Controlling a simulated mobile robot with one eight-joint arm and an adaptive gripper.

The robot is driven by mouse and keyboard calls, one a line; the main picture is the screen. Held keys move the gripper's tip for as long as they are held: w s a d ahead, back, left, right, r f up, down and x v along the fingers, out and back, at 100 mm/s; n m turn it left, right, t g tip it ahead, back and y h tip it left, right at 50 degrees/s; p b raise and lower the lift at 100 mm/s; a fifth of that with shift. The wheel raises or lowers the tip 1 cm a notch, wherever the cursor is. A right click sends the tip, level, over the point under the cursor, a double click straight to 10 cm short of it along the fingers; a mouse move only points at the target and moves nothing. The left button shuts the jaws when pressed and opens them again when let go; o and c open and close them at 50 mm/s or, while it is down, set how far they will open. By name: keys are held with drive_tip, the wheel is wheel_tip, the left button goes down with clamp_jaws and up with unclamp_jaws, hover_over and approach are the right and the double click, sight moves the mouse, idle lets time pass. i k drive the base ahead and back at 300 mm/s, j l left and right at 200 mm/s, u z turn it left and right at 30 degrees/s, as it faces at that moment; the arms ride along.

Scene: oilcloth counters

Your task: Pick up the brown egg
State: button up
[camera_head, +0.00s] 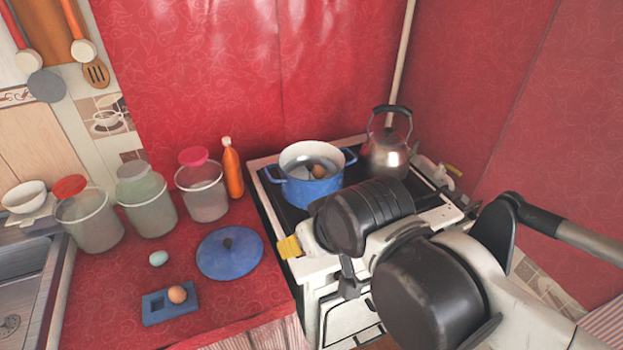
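A brown egg (177,295) rests on a small blue rectangular holder (155,311) near the front of the red counter. A second brown egg (318,171) shows inside the blue pot (312,191) on the stove. My arm reaches in from the right over the stove's front. A dark part at its end, which seems to be my gripper (350,281), hangs in front of the stove, to the right of the holder and well apart from the egg. The arm's black joints hide most of it, so its opening does not show.
A pale blue egg (158,258) and a blue lid (230,252) lie behind the holder. Several jars and an orange bottle (232,170) line the counter's back. A kettle (388,150) stands on the stove. A sink (22,285) is at left. Counter is clear around the holder.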

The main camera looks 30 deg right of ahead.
sight(177, 295)
drive_tip(key=j+u, duration=0.15)
drive_tip(key=u, duration=0.25)
drive_tip(key=k+j+u, duration=0.1)
drive_tip(key=j+u, duration=0.25)
drive_tip(key=u, duration=0.4)
drive_tip(key=j+u, duration=0.35)
drive_tip(key=l, duration=0.1)
